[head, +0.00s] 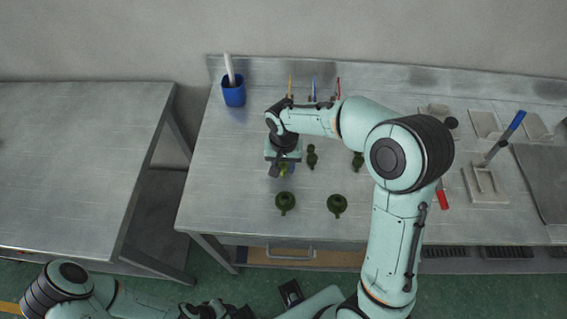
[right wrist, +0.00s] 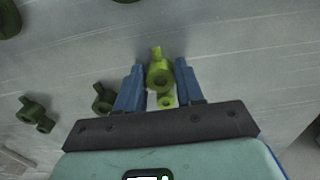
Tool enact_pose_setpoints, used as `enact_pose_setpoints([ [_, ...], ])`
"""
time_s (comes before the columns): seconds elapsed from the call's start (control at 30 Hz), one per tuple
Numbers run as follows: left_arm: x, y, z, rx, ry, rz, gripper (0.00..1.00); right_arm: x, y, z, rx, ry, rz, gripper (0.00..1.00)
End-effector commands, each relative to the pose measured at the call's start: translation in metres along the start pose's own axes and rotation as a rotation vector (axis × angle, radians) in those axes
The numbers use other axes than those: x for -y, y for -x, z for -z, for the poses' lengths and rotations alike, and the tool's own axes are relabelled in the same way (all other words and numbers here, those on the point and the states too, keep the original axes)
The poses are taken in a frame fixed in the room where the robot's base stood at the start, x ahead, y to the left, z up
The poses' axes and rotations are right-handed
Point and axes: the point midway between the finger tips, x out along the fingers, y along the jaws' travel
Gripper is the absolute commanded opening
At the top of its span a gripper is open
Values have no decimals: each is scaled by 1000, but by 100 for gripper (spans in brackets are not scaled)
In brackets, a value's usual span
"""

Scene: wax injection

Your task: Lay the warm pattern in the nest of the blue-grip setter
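A bright yellow-green pattern (right wrist: 159,76) lies between the two blue fingers of my right gripper (right wrist: 160,78) in the right wrist view. The fingers are open, with narrow gaps beside it. In the head view, my right gripper (head: 283,169) is over the left part of the bench and partly hides this pattern (head: 283,168). A blue grip (head: 515,125) slants up at the bench's right, above a pale block with a recess (head: 486,185); I take this as the blue-grip setter. My left arm shows at the bottom edge; its gripper's state is unclear.
Several dark green patterns stand nearby, including one at front left (head: 285,202) and one at front right (head: 337,204). A blue cup (head: 233,92) stands at the back left. A red grip (head: 442,197) and pale trays (head: 485,124) are at right. My right arm crosses the bench's middle.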

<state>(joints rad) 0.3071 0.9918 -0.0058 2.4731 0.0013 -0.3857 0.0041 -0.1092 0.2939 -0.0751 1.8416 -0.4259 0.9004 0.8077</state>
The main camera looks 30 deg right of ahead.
Motion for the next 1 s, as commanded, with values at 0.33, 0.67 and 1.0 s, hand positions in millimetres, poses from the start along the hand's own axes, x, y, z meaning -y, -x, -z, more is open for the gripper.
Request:
enact_pose_setpoints([
  [0.33,0,1,0,0,0,0,43,0,1,0,0,0,0,57],
  [0.67,-4,9,3,-5,-2,-2,43,1,49,1,-6,0,4,57],
  [1.0,-8,18,6,-10,-3,-3,43,1,113,1,-2,1,2,57],
])
